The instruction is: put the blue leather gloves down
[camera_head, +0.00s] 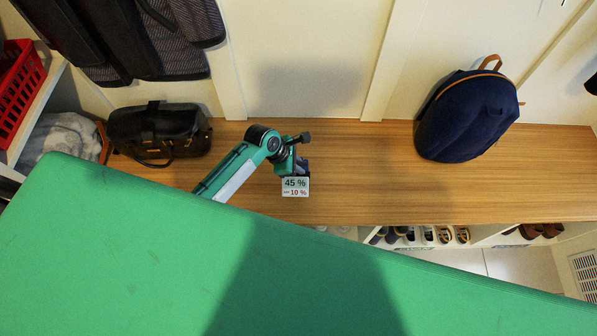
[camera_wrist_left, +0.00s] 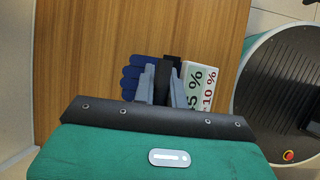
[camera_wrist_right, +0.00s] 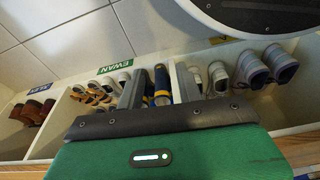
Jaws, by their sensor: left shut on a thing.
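The blue leather gloves show as dark blue fingers (camera_wrist_left: 132,76) at the left of my left gripper (camera_wrist_left: 162,84) in the left wrist view. That gripper is shut on them, and its fingers hide part of them. In the head view my left gripper (camera_head: 299,166) is over the wooden bench (camera_head: 370,165), with a little dark blue showing beside it; I cannot tell whether the gloves touch the bench. My right gripper (camera_wrist_right: 157,88) is open and empty, above the shoe cubbies in the right wrist view.
A white card (camera_head: 295,187) reading 45 % and 10 % is close by my left gripper. A black bag (camera_head: 160,132) is left on the bench, a navy backpack (camera_head: 468,116) right. The bench between gripper and backpack is clear. Several shoes (camera_wrist_right: 220,78) fill the cubbies below.

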